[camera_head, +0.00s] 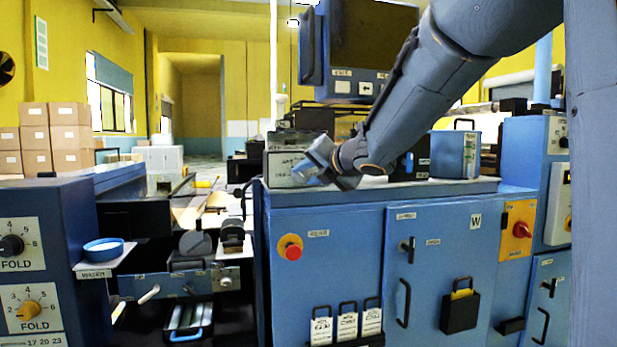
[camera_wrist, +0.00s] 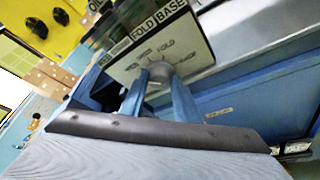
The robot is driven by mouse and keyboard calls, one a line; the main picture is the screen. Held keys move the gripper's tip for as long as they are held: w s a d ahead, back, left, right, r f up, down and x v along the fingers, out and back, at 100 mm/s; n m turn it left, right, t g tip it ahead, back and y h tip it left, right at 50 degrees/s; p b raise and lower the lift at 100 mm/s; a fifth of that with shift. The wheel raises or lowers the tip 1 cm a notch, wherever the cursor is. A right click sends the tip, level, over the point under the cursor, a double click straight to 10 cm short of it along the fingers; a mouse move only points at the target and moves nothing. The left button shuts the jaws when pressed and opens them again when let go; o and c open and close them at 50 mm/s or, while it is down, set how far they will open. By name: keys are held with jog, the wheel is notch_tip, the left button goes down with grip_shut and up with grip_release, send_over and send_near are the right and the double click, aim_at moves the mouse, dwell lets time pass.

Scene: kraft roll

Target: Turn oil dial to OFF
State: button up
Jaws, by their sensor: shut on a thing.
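A small grey-white box (camera_head: 290,168) stands on the blue cabinet top in the head view. My gripper (camera_head: 322,165) reaches its right side from the upper right and hides part of it. In the wrist view the box has a white label panel (camera_wrist: 195,50) with printed position words, one reading FOLD, and a header ending in FOLD BASE. A round grey dial (camera_wrist: 160,69) stands out from that panel. My gripper (camera_wrist: 159,85) is shut on this dial, a blue finger on each side. The dial's pointer is hidden, so its setting cannot be told.
The blue cabinet (camera_head: 335,230) carries a red button (camera_head: 293,250), door handles and hanging tags. A monitor (camera_head: 372,40) stands behind my arm. A blue-and-white container (camera_head: 455,153) is on the top at right. Two FOLD dials are on the left panel (camera_head: 65,215).

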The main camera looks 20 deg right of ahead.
jog(key=n+h, duration=0.1)
jog(key=n, duration=0.2)
jog(key=shift+a+r+g+h, duration=0.1)
jog(key=shift+a+g+h, duration=0.2)
jog(key=shift+h, duration=0.1)
jog(key=shift+a+n+h, duration=0.15)
jog(key=shift+n+h, duration=0.95)
jog(key=shift+n, duration=0.3)
jog(key=o, duration=1)
jog(key=shift+o, duration=0.2)
